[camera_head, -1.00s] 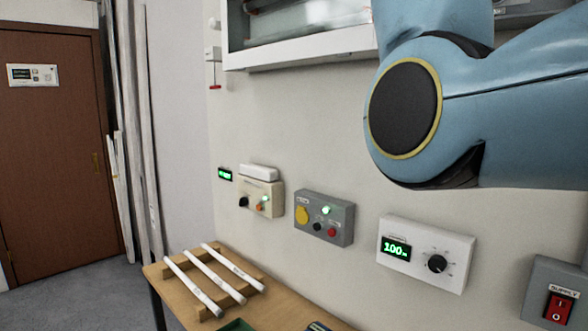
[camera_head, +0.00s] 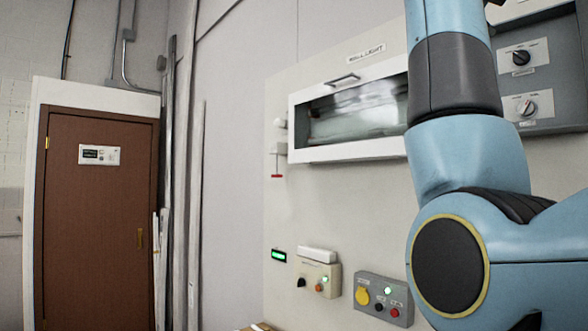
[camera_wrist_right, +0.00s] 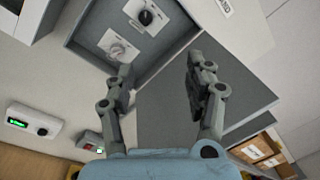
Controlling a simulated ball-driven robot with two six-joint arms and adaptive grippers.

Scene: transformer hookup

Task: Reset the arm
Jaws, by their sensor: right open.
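My right arm (camera_head: 455,170) is blue with dark joints and stands in front of the wall at the right of the head view; its gripper is out of that view. In the right wrist view my right gripper (camera_wrist_right: 160,68) has its two fingers apart, with nothing between them. Behind the fingers is a grey box with two rotary knobs on white plates; the upper knob (camera_wrist_right: 146,17) is black, the lower one (camera_wrist_right: 117,50) light. A flat grey panel (camera_wrist_right: 185,115) lies beyond the fingers. My left gripper is in neither view.
The wall holds a glass-fronted case (camera_head: 350,115), a beige control box (camera_head: 318,277) and a grey button box (camera_head: 384,297). A brown door (camera_head: 95,230) is at left. A white unit with a green display (camera_wrist_right: 33,121) shows in the wrist view.

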